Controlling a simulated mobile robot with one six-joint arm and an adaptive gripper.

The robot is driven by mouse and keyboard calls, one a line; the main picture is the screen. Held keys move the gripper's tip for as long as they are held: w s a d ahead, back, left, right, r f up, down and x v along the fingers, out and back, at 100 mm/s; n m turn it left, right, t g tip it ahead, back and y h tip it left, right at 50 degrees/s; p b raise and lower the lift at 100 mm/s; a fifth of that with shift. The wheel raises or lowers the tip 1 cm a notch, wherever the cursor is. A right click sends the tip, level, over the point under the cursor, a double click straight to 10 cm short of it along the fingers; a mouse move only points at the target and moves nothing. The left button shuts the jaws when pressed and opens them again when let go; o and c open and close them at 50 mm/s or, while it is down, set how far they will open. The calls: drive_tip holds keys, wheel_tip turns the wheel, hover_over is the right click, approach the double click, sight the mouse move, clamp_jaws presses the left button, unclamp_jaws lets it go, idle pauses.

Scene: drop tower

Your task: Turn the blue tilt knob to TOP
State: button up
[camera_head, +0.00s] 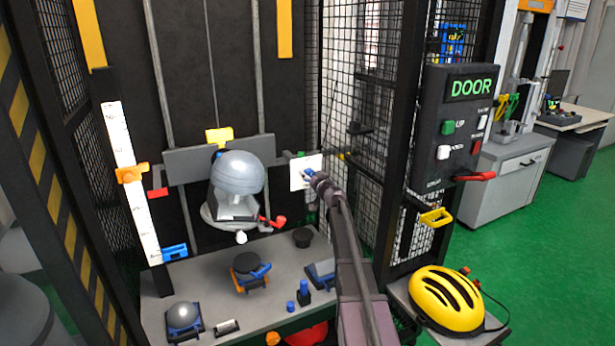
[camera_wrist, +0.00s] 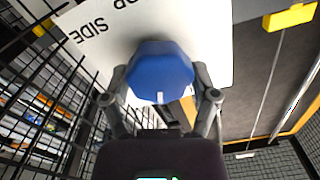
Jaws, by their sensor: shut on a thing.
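The blue tilt knob (camera_wrist: 160,72) fills the middle of the wrist view, in front of a white label plate (camera_wrist: 205,30). The plate carries the words "SIDE" and a partly hidden "OP", upside down in this view. A short white mark on the knob's rim faces my gripper's palm. My gripper (camera_wrist: 160,95) has one finger on each side of the knob and is shut on it. In the head view the white plate (camera_head: 299,174) is on the right of the carriage, and my gripper (camera_head: 310,177) reaches it, hiding most of the knob.
A grey helmet (camera_head: 238,172) sits on the carriage left of the plate. Mesh walls (camera_head: 365,110) stand close on the right. The bench (camera_head: 210,292) below holds several small parts. A yellow helmet (camera_head: 446,300) and a DOOR panel (camera_head: 455,125) are at the right.

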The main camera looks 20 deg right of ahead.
drive_tip(key=m, duration=0.4)
drive_tip(key=shift+m, duration=0.3)
drive_tip(key=m, duration=0.3)
drive_tip(key=shift+d+f+m, duration=0.1)
drive_tip(key=shift+d+m, duration=0.05)
drive_tip(key=shift+m, duration=0.25)
drive_tip(key=m, duration=0.4)
drive_tip(key=shift+f, duration=0.1)
drive_tip(key=m, duration=0.4)
drive_tip(key=shift+b, duration=0.35)
drive_tip(key=m, duration=0.4)
drive_tip(key=shift+f+m, duration=0.15)
drive_tip(key=shift+m, duration=0.15)
drive_tip(key=m, duration=0.3)
drive_tip(key=shift+m, duration=0.4)
drive_tip(key=m, duration=0.3)
drive_tip(key=shift+f, duration=0.1)
drive_tip(key=shift+a+m, duration=0.2)
drive_tip(key=shift+m, duration=2)
